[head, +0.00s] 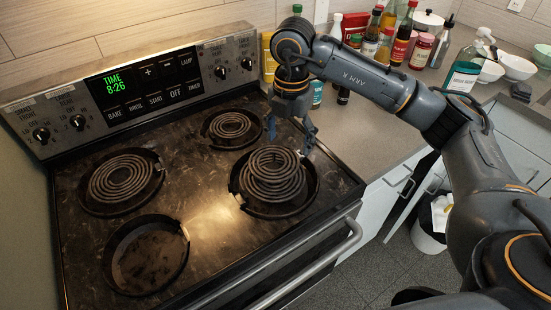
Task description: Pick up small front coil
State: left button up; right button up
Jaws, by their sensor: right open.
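The front right coil (273,174), a dark grey spiral, is in the front right drip bowl (311,190) of the stove. It stands up higher than the other coils; I cannot tell whether it is tilted or stacked. My right gripper (290,133) is open and empty, fingers pointing down, just above and behind this coil, apart from it as far as I can see. The front left drip bowl (147,254) holds no coil. My left gripper is out of view.
A larger coil (121,178) sits at back left and a smaller one (230,125) at back right. The control panel (150,85) rises behind. Bottles (402,45) crowd the counter (375,140) at right. An oven handle (310,262) runs along the front.

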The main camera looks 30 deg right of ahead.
send_over(288, 168)
jog(key=f, duration=0.4)
jog(key=shift+s+a+f+p, duration=0.15)
jog(key=shift+s+a+p, duration=0.05)
jog(key=shift+s+p, duration=0.15)
jog(key=f, duration=0.1)
jog(key=f+p, duration=0.1)
jog(key=f, duration=0.1)
jog(key=f+p, duration=0.1)
jog(key=f, duration=0.1)
jog(key=shift+w+d, duration=0.25)
jog(key=shift+f, duration=0.15)
jog(key=c, duration=1.4)
jog(key=shift+c, duration=0.5)
